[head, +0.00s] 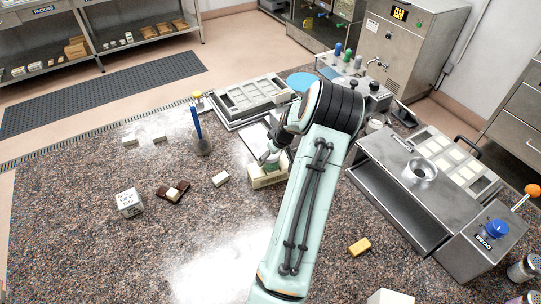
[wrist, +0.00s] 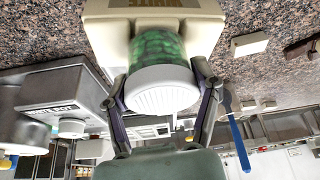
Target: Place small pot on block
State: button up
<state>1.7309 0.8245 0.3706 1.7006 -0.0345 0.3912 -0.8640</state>
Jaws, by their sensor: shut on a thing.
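The small pot (wrist: 162,62) has a ribbed white lid and a green, see-through body. It is between the two fingers of my gripper (wrist: 164,98), which is shut on it. In the head view the block (head: 262,182) stands on the speckled counter just below my gripper (head: 270,158). My arm hides most of the pot and part of the block there.
A small cream bar (head: 221,179) lies left of the block. A blue-handled tool (head: 197,125) stands behind it. A mould tray (head: 240,100) lies at the back, and a steel machine (head: 405,195) stands to the right. A yellow bar (head: 360,247) lies in front.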

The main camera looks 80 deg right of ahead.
jog(key=shift+f, duration=0.2)
jog(key=o, duration=1.2)
jog(key=shift+o, duration=0.2)
jog(key=v, duration=1.2)
jog(key=shift+r, duration=0.25)
jog(key=shift+w, duration=0.1)
